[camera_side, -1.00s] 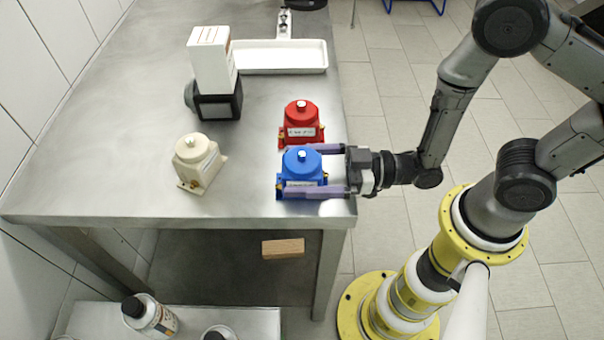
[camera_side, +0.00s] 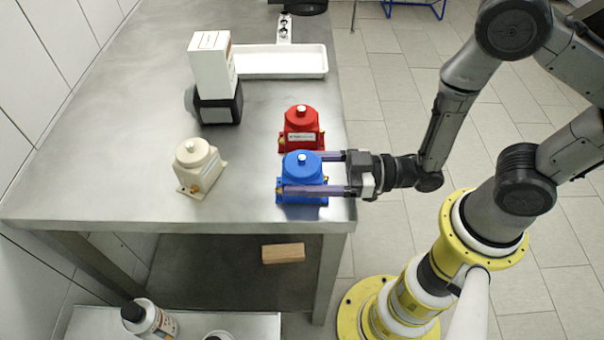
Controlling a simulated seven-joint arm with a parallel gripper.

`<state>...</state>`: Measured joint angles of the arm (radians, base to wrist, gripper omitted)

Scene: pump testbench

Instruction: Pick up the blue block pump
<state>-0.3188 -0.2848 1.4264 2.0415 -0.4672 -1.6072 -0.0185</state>
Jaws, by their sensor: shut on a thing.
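The blue block pump (camera_side: 302,167) stands upright near the front right edge of the metal table. It has a round blue cap with a pale knob on top. My gripper (camera_side: 308,173) reaches in from the right, level, with one purple finger across the pump's near side and the other at its far side. The fingers are shut on the pump. The near finger hides part of the pump's front. Whether the pump's base touches the table cannot be told for sure.
A red pump (camera_side: 301,128) stands close behind the blue one. A cream pump (camera_side: 197,165) stands to the left. A white box on a black device (camera_side: 219,104) and a white tray (camera_side: 283,60) are farther back. The table's (camera_side: 120,180) front left is clear.

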